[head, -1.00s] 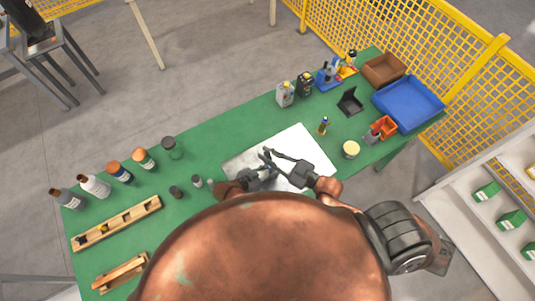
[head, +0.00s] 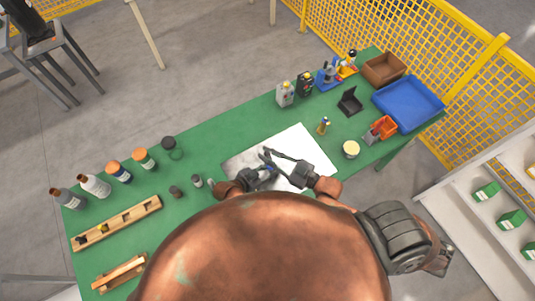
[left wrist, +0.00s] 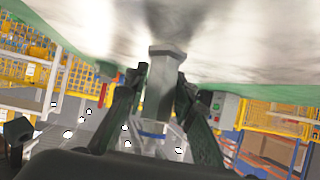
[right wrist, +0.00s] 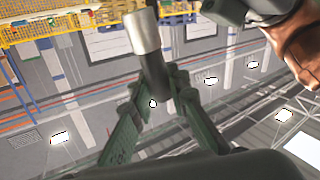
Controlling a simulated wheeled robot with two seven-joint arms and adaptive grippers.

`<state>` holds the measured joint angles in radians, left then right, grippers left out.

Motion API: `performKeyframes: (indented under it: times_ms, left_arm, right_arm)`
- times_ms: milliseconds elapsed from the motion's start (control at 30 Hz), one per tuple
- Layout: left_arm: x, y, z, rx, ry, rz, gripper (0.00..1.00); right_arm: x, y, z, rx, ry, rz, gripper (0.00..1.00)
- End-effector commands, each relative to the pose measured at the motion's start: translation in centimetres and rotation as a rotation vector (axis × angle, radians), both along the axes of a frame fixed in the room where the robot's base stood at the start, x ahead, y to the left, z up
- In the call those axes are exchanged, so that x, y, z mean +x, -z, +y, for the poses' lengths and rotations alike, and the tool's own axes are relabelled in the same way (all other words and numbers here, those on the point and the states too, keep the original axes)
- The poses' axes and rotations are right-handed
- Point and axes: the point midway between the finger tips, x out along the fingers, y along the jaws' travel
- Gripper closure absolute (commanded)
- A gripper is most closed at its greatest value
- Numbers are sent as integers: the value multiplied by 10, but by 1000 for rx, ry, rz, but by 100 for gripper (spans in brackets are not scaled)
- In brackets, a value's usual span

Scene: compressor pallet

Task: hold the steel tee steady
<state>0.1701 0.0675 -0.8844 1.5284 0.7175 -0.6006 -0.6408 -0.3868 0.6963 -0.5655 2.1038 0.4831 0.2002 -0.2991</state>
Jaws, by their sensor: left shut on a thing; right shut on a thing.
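In the head view my two grippers meet low over the pale sheet. My left gripper (left wrist: 161,80) is shut on a grey metal fitting, which I take for the steel tee (left wrist: 158,98); it has a wider faceted end and a blue band lower down. My right gripper (right wrist: 155,86) is shut on a cylindrical part (right wrist: 142,33) with a bright silver end and a darker lower body. Whether this is the same piece I cannot tell. In the head view the right gripper (head: 268,155) reaches leftward above the left gripper (head: 266,172), and the held parts are too small to make out.
The pale sheet (head: 310,150) lies on the green table (head: 220,130). Several bottles (head: 95,185) and a wooden rack (head: 118,222) stand left. Yellow mesh fencing (head: 440,60) stands behind.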

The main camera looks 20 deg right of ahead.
Motion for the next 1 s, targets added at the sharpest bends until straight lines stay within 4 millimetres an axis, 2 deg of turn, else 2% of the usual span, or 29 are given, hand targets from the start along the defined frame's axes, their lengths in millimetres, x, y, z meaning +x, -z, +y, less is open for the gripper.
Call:
performKeyframes:
  times_ms: [1000]
  left_arm:
    - [0,-2,-1,-3,0,-2,90]
  right_arm:
    - [0,20,0,-1,0,0,100]
